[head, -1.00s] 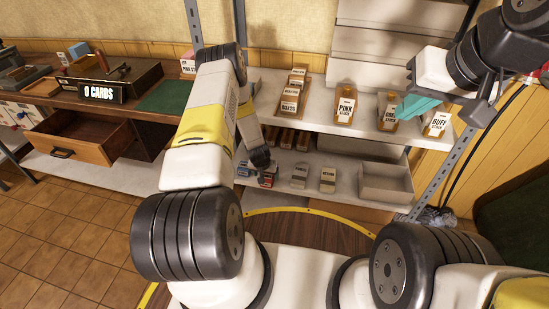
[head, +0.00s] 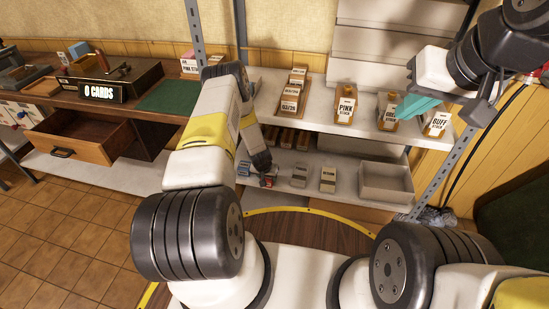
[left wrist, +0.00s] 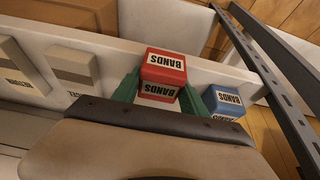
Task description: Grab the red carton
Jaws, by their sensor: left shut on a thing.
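The red carton (left wrist: 163,68), labelled BANDS, sits between the two green fingers of my left gripper (left wrist: 158,92) in the left wrist view, and the fingers are shut on it. In the head view my left gripper (head: 266,177) reaches down to the lower shelf, and the red carton (head: 267,183) shows only as a small red patch there. My right gripper (head: 420,104), with teal fingers, hangs in front of the upper shelf at the right, away from the carton. Whether its fingers are open or shut is unclear.
A blue BANDS carton (left wrist: 223,101) stands close to the right of the red one. Grey boxes (head: 328,178) and an empty grey tray (head: 386,182) are further right on the lower shelf (head: 345,202). A metal post (left wrist: 275,75) stands beyond the blue carton.

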